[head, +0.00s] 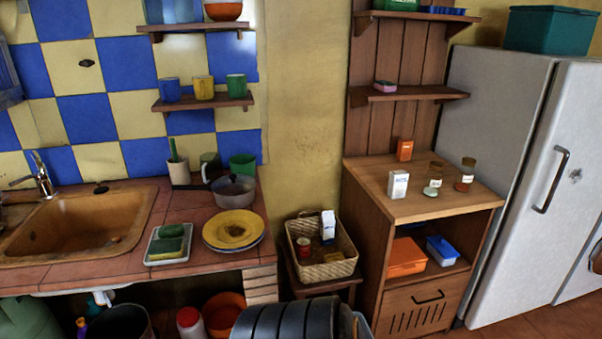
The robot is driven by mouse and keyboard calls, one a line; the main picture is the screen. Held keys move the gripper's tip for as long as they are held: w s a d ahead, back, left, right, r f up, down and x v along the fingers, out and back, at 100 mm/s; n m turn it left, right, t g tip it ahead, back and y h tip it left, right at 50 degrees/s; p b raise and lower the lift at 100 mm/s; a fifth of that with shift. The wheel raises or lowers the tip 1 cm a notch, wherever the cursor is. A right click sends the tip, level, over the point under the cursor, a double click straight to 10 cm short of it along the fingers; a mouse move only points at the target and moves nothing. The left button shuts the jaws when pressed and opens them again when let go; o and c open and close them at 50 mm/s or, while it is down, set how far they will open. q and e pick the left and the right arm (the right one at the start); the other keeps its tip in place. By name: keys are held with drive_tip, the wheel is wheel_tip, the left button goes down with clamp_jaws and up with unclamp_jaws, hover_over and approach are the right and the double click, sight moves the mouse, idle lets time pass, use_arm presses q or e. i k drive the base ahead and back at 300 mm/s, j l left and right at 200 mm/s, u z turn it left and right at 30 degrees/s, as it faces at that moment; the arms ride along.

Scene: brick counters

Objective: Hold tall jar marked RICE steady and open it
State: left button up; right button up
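Two small jars stand on top of the wooden cabinet, right of centre in the head view. One jar (436,171) has a brown lid and a pale label, with whitish contents low in it. The other jar (466,172), to its right, has a dark lid, a pale label and reddish contents. Both stand upright and look lidded. The labels are too small to read, so I cannot tell which, if either, is marked RICE. Neither of my grippers shows in this view.
The wooden cabinet top (380,175) also bears a white carton (398,184) and an orange box (404,150). A white fridge (540,180) stands to its right. A wicker basket (322,271) sits to its left. The tiled sink counter (186,205) is farther left.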

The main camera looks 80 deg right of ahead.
sight(434, 178)
drive_tip(key=z, duration=3.4)
drive_tip(key=i+l+u, duration=0.15)
drive_tip(key=l, duration=0.4)
drive_tip(key=i+l+u, duration=0.2)
drive_tip(key=l, duration=0.35)
drive_tip(key=i+l+u, duration=0.15)
drive_tip(key=l, duration=0.4)
drive_tip(key=i+l+u, duration=0.15)
drive_tip(key=l, duration=0.45)
drive_tip(key=i+l+u, duration=0.15)
drive_tip(key=l, duration=0.5)
drive_tip(key=i+l+u, duration=0.2)
drive_tip(key=l, duration=0.4)
drive_tip(key=k, duration=0.1)
